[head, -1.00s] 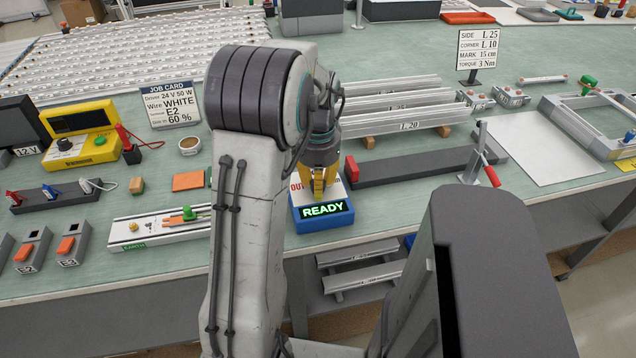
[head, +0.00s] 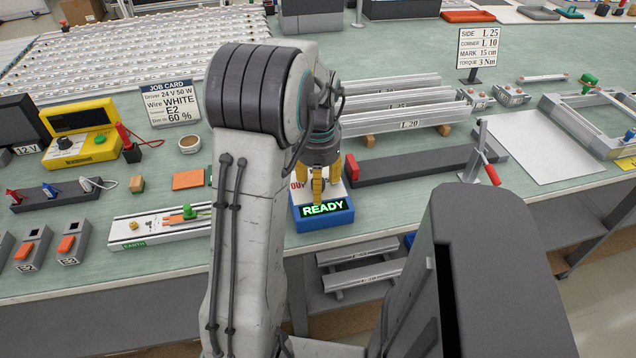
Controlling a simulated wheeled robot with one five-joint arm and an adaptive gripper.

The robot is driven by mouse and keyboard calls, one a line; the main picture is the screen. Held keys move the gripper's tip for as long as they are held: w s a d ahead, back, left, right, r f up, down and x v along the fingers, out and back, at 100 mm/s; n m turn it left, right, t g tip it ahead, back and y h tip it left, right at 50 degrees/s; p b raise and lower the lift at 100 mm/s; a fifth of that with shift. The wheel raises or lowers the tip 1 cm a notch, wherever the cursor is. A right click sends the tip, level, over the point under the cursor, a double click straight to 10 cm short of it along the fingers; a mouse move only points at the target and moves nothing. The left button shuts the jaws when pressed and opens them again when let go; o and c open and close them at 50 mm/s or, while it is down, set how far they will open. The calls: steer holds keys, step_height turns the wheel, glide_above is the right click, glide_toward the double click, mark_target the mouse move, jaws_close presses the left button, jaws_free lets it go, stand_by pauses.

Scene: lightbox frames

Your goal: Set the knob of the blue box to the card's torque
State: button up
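The blue box (head: 325,220) stands near the front edge of the bench, with a lit green READY display (head: 323,208) on its front. A pale top panel with partly hidden red lettering shows behind the display. My gripper (head: 319,198) points down over the box's top, its yellow fingers spread apart. I see nothing held between them. The knob is not visible; the gripper covers much of the top, and I cannot tell whether the fingers touch it. The white card (head: 480,47) on a stand at the back right reads SIDE L 25, CORNER L 10, MARK 15 cm, TORQUE 3 Nm.
A dark grey bar (head: 420,166) with a red end block lies just right of the box. A red-handled clamp (head: 482,155) stands at its far end. Aluminium profiles (head: 400,120) lie behind. A white rail (head: 160,229) lies left. Bench surface between rail and box is clear.

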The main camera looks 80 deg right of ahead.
step_height(320, 180, up, 12)
stand_by(0.8)
stand_by(0.8)
